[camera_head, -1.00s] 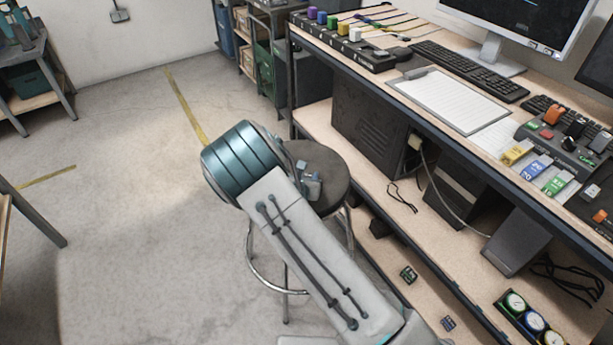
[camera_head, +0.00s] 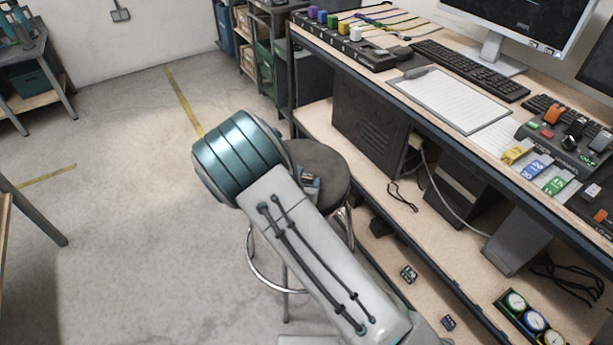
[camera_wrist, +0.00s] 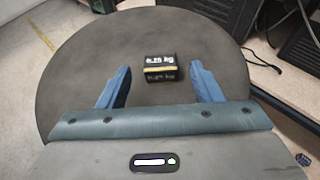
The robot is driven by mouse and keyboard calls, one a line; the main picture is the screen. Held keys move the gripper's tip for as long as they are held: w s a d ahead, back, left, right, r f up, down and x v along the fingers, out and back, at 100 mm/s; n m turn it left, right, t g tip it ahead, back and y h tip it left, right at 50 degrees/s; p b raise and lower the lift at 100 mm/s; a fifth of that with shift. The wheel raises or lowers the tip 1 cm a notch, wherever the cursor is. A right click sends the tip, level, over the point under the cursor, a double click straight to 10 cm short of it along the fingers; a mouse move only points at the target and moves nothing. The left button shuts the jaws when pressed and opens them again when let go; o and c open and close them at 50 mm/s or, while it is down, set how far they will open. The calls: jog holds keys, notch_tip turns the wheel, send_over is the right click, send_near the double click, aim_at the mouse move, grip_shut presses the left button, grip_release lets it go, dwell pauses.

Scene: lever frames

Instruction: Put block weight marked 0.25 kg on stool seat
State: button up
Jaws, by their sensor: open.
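The block weight (camera_wrist: 160,68) is small and black with a yellow stripe and white "0.25 kg" lettering. In the wrist view it rests on the round dark stool seat (camera_wrist: 95,50). My gripper (camera_wrist: 160,82) is open, with its two blue fingers on either side of the block and clear gaps between. The fingers do not touch it. In the head view the stool seat (camera_head: 325,165) stands beside the workbench, partly hidden by my arm.
The workbench (camera_head: 400,95) runs along the right, with a lower shelf (camera_head: 385,190) holding dark boxes and cables. Coloured labelled blocks (camera_head: 537,167) sit on the bench top. The floor (camera_head: 110,220) left of the stool is clear.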

jog(key=v, duration=0.7)
jog(key=shift+s+r, duration=0.1)
jog(key=shift+s, duration=0.2)
jog(key=s+d+r+m+g+h, duration=0.35)
jog(key=d+r+m, duration=0.25)
jog(key=d+m, duration=0.3)
jog(key=s+d+r+m+g+h, duration=0.25)
jog(key=d+r+m+g, duration=0.2)
jog(key=d+m, duration=0.5)
jog(key=s+d+r+m+g+y, duration=0.2)
jog(key=s+d+m, duration=0.1)
jog(key=s+m, duration=0.15)
jog(key=s+d+r+m+g+y, duration=0.1)
jog(key=s+d+r+m+g, duration=0.1)
jog(key=s+d+r+m, duration=0.3)
jog(key=s+a+r+m+t+y, duration=0.1)
jog(key=s+a+r+m+y, duration=0.1)
jog(key=s+a+m+y, duration=0.3)
jog(key=s+a, duration=0.1)
jog(key=s, duration=0.1)
jog(key=shift+s+a+m+y, duration=0.3)
jog(key=shift+m+y, duration=0.1)
